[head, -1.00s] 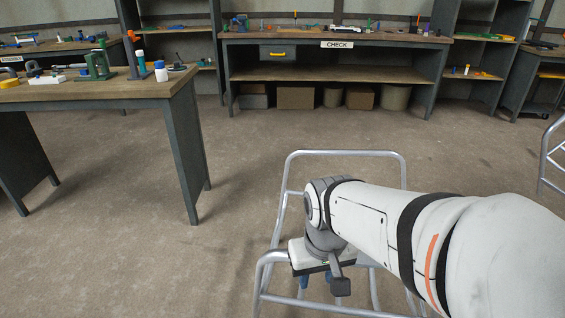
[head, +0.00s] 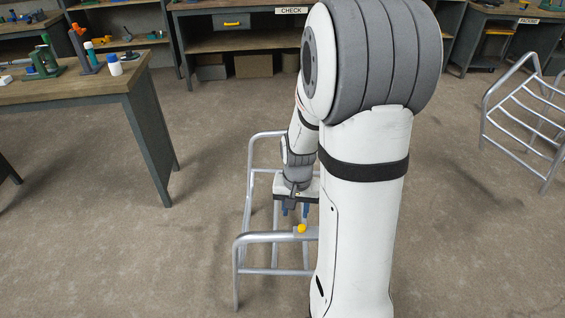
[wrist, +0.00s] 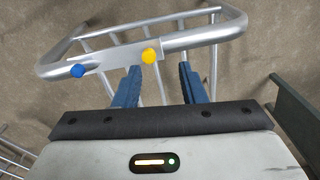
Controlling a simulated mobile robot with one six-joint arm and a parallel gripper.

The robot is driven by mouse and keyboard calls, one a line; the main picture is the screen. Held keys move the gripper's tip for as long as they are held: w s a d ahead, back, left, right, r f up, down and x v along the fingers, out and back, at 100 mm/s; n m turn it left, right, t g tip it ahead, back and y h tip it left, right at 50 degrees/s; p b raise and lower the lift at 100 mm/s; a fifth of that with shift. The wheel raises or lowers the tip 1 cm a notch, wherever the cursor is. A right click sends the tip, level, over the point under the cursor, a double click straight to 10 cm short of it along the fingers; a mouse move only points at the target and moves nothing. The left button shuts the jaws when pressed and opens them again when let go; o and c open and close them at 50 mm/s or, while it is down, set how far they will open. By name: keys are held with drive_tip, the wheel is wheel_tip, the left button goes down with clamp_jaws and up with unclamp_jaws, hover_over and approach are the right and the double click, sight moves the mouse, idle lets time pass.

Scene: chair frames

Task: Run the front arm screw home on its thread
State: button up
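A tubular metal chair frame (head: 243,205) stands on the floor, partly hidden behind my arm. In the wrist view its bent arm tube (wrist: 205,36) crosses the top, with a flat plate (wrist: 112,62) along it. A yellow screw head (wrist: 149,56) is at the plate's right end and a blue one (wrist: 77,70) at its left end. The yellow head also shows in the head view (head: 302,228). I cannot tell which is the front arm screw, or how deep either sits. My gripper (wrist: 160,72) is open and empty; its blue fingers are apart, just short of the tube and yellow head.
A workbench (head: 85,88) with small parts stands at the left. A bench marked CHECK (head: 291,10) is at the back. Another chair frame (head: 525,120) stands at the right. The floor between is clear.

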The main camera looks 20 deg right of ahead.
sight(302, 227)
drive_tip(key=d, duration=0.1)
drive_tip(key=d+f+m+p, duration=0.1)
drive_tip(key=w+d, duration=0.1)
drive_tip(key=shift+w+f+m+p, duration=0.1)
drive_tip(key=shift+f+m+p, duration=0.2)
drive_tip(key=shift+p, duration=0.1)
wheel_tip(302, 227, down, 10)
drive_tip(key=b, duration=0.7)
drive_tip(key=shift+r, duration=0.25)
drive_tip(key=shift+r+p, duration=0.3)
drive_tip(key=shift+r, duration=0.15)
drive_tip(key=shift+c, duration=0.7)
clamp_jaws()
drive_tip(key=m, duration=0.7)
drive_tip(key=shift+r, duration=0.1)
drive_tip(key=m, duration=0.4)
drive_tip(key=shift+m, duration=0.3)
drive_tip(key=m, duration=1)
drive_tip(key=shift+m, duration=0.3)
drive_tip(key=m, duration=0.4)
drive_tip(key=shift+m, duration=0.3)
drive_tip(key=m, duration=0.3)
drive_tip(key=shift+o, duration=0.7)
unclamp_jaws()
